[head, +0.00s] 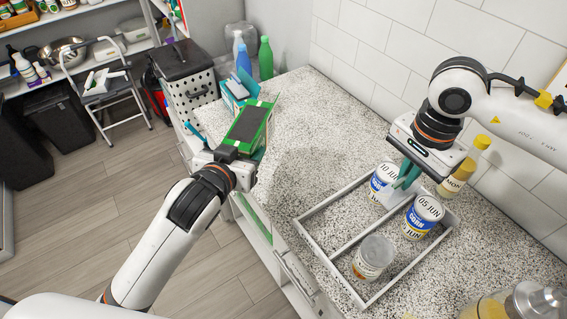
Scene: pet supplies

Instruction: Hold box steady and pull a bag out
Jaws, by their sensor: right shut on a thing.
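A green box with a dark top panel (247,124) is at the tip of my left gripper (225,155), over the counter's left edge. The wrist hides how the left fingers meet it, so I cannot tell whether they hold it. No bag can be made out coming from it. My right gripper (403,181) points down into a pale divided tray (318,252). Its teal fingers are closed on a small pale piece (391,198) between the can marked 10 JUN (381,181) and the can marked 05 JUN (421,217). The fingertips are partly hidden.
A teal-and-white box (235,91) and green bottle (265,59) stand at the back left. A yellow-capped bottle (457,178) is behind the tray; a lidded jar (520,302) is front right. The counter's middle is clear.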

